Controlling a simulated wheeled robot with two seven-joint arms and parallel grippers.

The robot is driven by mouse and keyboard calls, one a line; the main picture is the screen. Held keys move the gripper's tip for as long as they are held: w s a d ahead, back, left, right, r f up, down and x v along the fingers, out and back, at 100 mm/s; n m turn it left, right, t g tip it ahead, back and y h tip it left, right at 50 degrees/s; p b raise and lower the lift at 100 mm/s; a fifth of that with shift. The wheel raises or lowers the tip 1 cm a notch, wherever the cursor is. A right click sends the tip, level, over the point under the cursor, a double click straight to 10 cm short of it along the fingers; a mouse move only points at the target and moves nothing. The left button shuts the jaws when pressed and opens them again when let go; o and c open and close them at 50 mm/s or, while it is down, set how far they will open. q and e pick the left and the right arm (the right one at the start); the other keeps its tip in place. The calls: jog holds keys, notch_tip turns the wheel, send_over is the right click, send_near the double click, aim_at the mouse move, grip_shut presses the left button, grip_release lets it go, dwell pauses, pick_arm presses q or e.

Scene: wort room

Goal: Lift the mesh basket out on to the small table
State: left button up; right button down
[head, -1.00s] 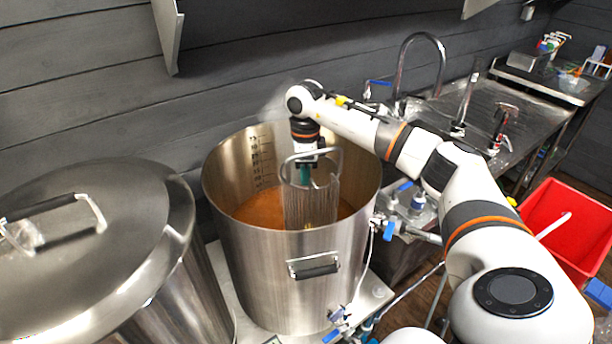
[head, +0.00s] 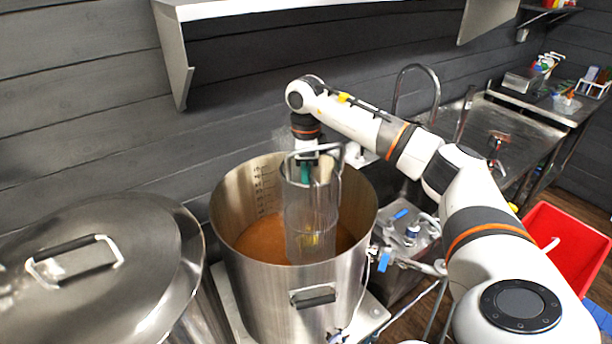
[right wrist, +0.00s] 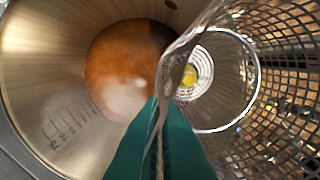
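The mesh basket (head: 298,220) is a tall see-through cylinder with a metal hoop handle, held upright in the big steel pot (head: 290,305). Its top stands above the pot rim and its lower part is still inside, over brown liquid (head: 258,240). Something yellow (head: 312,239) shows low in it. My right gripper (head: 305,174) points down at the basket's top, teal fingers closed on its rim. In the right wrist view the mesh wall (right wrist: 280,70) runs off from the fingers (right wrist: 160,108). A small steel-topped stand (head: 400,240) is right of the pot; I cannot tell whether it is the small table.
A lidded steel vessel (head: 110,225) stands left of the pot. A wall shelf (head: 260,10) hangs above. A tap (head: 435,90) and sink counter (head: 510,120) are behind my right arm. A red bin (head: 560,245) is at right. Valves and hoses sit by the pot's right side.

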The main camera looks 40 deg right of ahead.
notch_tip(320, 180, up, 5)
jog(key=p, duration=0.3)
jog(key=shift+f, duration=0.15)
notch_tip(320, 180, up, 3)
jog(key=shift+f, duration=0.15)
jog(key=shift+r, duration=1.35)
jog(key=shift+f, duration=0.1)
